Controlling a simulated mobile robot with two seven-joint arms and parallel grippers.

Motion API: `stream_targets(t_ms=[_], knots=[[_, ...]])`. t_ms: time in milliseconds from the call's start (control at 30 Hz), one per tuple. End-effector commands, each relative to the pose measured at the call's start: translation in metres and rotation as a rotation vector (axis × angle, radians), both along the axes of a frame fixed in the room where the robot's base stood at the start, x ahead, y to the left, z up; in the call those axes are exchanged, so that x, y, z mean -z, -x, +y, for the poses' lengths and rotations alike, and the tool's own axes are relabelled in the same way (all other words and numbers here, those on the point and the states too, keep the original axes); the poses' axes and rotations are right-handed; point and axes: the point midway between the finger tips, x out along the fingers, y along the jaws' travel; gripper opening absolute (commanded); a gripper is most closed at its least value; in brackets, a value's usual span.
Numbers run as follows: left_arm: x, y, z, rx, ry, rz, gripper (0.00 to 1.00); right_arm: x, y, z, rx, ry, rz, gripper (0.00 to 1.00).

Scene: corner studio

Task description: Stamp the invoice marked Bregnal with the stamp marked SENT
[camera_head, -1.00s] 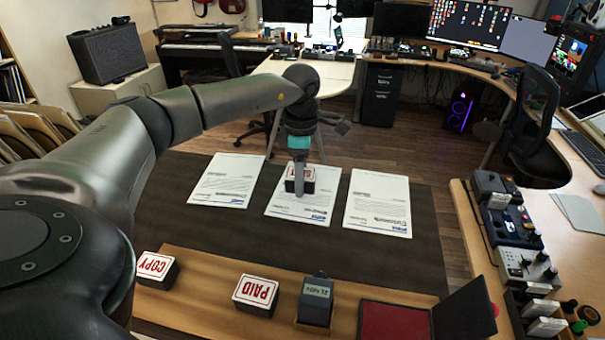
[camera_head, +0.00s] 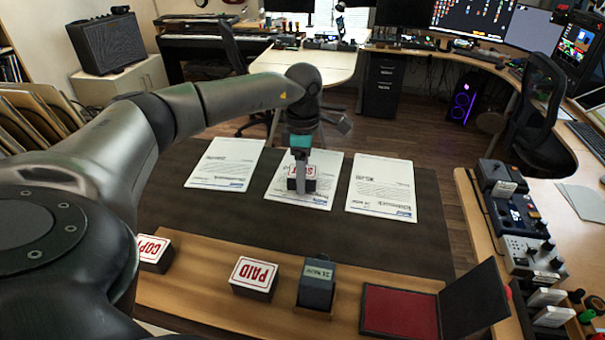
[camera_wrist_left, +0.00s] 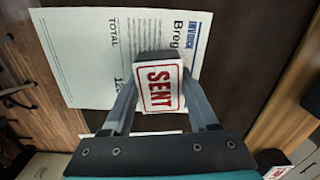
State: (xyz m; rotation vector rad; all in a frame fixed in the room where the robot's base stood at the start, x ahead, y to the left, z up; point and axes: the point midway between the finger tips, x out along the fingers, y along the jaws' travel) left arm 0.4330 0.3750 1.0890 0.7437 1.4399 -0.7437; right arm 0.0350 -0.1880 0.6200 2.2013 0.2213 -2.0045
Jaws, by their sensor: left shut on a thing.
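My left gripper (camera_head: 301,185) is shut on the SENT stamp (camera_head: 302,174), a dark block with a white top and red lettering. In the left wrist view the SENT stamp (camera_wrist_left: 159,84) sits between both fingers. It is over the middle invoice (camera_head: 328,165), hiding part of it. I cannot tell whether the stamp touches the paper. In the wrist view this invoice (camera_wrist_left: 85,50) shows "INVOICE", "Breg" and "TOTAL"; the rest of the name is hidden. Other invoices lie left (camera_head: 226,165) and right (camera_head: 381,185). My right gripper is not in view.
A wooden strip (camera_head: 205,290) at the front holds the COPY stamp (camera_head: 155,253), the PAID stamp (camera_head: 254,277), a dark date stamp (camera_head: 316,286) and an open red ink pad (camera_head: 399,311). The dark mat (camera_head: 240,222) is clear between invoices and strip.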

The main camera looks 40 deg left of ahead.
Motion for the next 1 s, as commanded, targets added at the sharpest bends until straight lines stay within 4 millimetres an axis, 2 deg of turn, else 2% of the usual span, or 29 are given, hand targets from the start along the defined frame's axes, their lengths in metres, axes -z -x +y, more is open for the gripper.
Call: stream_targets(t_ms=[1000], knots=[[0.0058,-0.0001,-0.0001,0.0,0.0,0.0,0.03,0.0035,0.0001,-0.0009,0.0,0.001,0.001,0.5]])
